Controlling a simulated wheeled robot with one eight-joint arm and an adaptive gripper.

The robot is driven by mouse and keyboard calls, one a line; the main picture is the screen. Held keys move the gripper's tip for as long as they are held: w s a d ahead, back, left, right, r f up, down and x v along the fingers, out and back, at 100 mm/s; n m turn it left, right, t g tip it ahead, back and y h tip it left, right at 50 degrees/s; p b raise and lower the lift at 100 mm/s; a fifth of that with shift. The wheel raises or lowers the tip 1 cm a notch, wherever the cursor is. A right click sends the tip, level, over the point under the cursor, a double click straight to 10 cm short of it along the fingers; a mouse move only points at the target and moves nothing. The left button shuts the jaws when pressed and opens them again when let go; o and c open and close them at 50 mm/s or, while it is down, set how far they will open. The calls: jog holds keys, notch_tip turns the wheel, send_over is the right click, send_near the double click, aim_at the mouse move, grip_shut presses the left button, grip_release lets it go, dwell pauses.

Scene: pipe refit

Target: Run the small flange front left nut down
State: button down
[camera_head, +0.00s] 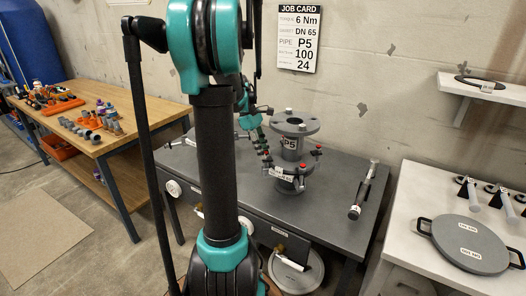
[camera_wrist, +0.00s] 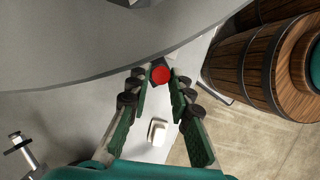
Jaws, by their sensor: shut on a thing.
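Small red tops (camera_head: 318,151) show around the lower flange. My gripper (camera_head: 268,161) is at the left side of this flange, partly hidden by my arm. In the wrist view, my gripper (camera_wrist: 160,78) has its green fingers closed in around a red round nut (camera_wrist: 161,74) at the tips. The grey flange edge (camera_wrist: 100,65) curves just above it. Whether the nut sits on its stud is hidden.
A torque-wrench-like tool (camera_head: 362,190) lies on the bench's right. A wooden table (camera_head: 150,120) with coloured parts stands left. A white table (camera_head: 420,185) with a grey round lid (camera_head: 470,243) stands right. A job card (camera_head: 298,38) hangs on the wall.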

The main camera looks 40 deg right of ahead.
jog(key=shift+m, duration=0.6)
jog(key=shift+d+y, duration=0.1)
jog(key=shift+y, duration=0.2)
jog(key=c, duration=1.4)
grip_release()
jog(key=shift+o, duration=0.2)
jog(key=shift+r, duration=0.1)
jog(key=v, duration=1.1)
jog(key=shift+w+r, duration=0.3)
jog(key=shift+w, duration=0.05)
